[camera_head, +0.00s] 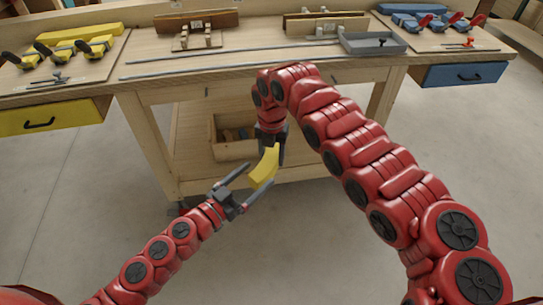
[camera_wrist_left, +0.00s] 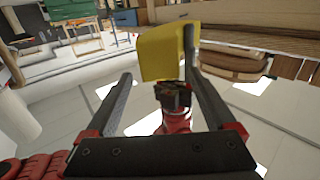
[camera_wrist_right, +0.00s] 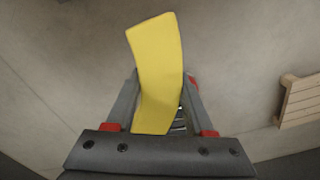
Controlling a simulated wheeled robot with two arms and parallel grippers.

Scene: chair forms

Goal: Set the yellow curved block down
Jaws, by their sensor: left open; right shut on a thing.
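The yellow curved block (camera_head: 264,167) hangs in the air in front of the workbench, above the floor. My right gripper (camera_head: 271,148) is shut on its upper end; the block also stands between the fingers in the right wrist view (camera_wrist_right: 157,75). My left gripper (camera_head: 260,174) is open around the lower part of the block in the head view. In the left wrist view the block (camera_wrist_left: 160,52) lies close to the right-hand finger, with a gap to the left-hand finger. I cannot tell whether that finger touches it.
The wooden workbench (camera_head: 270,70) stands ahead, with yellow clamps (camera_head: 70,50) at left, wooden pieces at the back, a grey tray (camera_head: 372,43) and red-and-blue clamps (camera_head: 440,20) at right. A wooden box (camera_head: 233,152) sits on the lower shelf. Some bench top is bare.

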